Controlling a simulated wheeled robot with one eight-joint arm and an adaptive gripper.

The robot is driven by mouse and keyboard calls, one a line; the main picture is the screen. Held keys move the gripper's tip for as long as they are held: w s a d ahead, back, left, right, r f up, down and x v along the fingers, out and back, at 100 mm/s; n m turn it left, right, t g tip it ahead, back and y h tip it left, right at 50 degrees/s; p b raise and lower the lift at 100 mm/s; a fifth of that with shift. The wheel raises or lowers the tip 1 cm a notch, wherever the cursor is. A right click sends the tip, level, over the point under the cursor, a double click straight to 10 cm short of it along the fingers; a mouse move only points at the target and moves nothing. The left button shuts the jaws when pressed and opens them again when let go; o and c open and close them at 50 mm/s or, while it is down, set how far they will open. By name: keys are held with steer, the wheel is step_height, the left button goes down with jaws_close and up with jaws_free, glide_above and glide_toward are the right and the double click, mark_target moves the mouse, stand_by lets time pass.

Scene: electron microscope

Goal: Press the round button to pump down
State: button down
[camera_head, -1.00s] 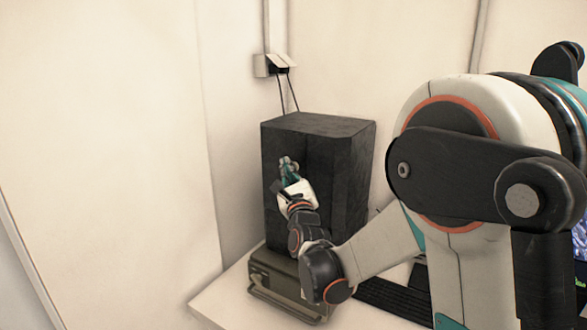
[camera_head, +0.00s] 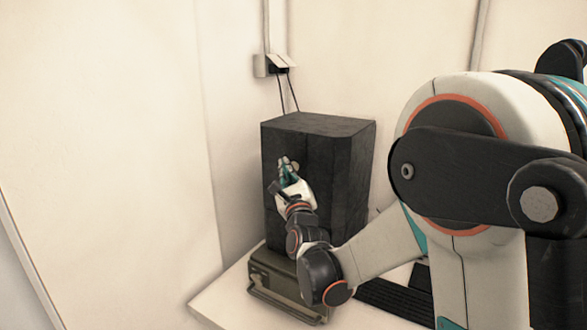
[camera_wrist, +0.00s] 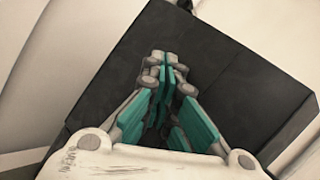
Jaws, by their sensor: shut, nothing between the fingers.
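My gripper (camera_head: 288,168) is shut and empty in front of the large black box (camera_head: 345,185), in the upper part of its front face. In the wrist view my gripper (camera_wrist: 165,62) has its teal fingers together, and their tips point at the dark face of the black box (camera_wrist: 235,90). I cannot tell whether the tips touch it. No round button shows in either view; my gripper and arm cover part of the front face.
A black keyboard (camera_head: 385,298) lies to the right. A wall socket (camera_head: 270,66) with two cables is behind. My arm fills the right side.

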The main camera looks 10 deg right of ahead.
steer(key=shift+s+a, duration=0.15)
steer(key=shift+s, duration=0.05)
steer(key=shift+s+a, duration=1.75)
steer(key=shift+a, duration=0.05)
